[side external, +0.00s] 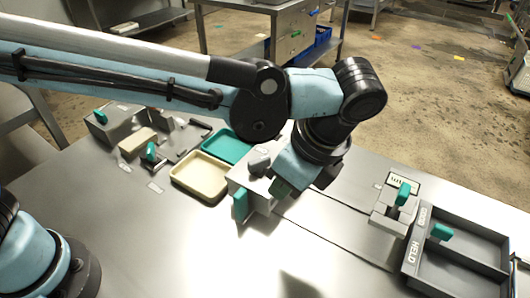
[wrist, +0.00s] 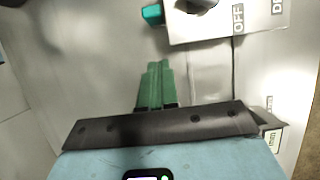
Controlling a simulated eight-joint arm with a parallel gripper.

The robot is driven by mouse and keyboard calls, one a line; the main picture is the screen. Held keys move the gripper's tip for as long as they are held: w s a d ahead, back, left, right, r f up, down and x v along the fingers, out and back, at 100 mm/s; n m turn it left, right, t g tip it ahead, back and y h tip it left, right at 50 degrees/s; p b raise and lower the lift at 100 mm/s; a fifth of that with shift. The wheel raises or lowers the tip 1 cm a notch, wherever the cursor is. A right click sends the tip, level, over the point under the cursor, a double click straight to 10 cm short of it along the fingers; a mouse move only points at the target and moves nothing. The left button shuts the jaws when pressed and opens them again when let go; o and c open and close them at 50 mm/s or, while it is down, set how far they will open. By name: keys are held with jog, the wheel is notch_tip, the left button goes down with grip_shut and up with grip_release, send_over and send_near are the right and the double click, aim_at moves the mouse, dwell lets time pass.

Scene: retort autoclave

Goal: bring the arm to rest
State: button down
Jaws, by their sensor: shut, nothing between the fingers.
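My gripper (side external: 281,189) hangs over the middle of the table, beside a grey switch box with a teal handle. In the wrist view its green fingers (wrist: 157,82) are together with nothing between them. The switch box (wrist: 215,24) shows at the top of that view, with an OFF label, a dark knob and a teal handle (wrist: 152,14). A gap of bare metal shows between fingertips and box in that view. In the side view the box's teal handle (side external: 240,206) stands at its left end, and my gripper hides part of the box.
A cream tray (side external: 180,186) and a teal tray (side external: 243,146) lie left of the box. Farther left is a grey fixture (side external: 118,122) with teal handles. At right are a dark divided tray (side external: 470,212) marked HELD and a grey block (side external: 386,212). The front table is clear.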

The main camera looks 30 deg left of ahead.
jog(key=v, duration=0.4)
jog(key=w+a+r+n+t+h, duration=0.15)
jog(key=a+n+h, duration=0.45)
jog(key=a, duration=1)
jog(key=s+a+f+n+t+y, duration=0.1)
jog(key=a+f+n+t, duration=0.1)
jog(key=a+n, duration=0.4)
jog(key=s+a+f+n+t, duration=0.2)
jog(key=a+n+t, duration=0.1)
jog(key=a+n, duration=0.3)
jog(key=shift+s+a+f+t+y, duration=0.25)
jog(key=shift+f+t+y, duration=0.05)
jog(key=shift+t+y, duration=0.1)
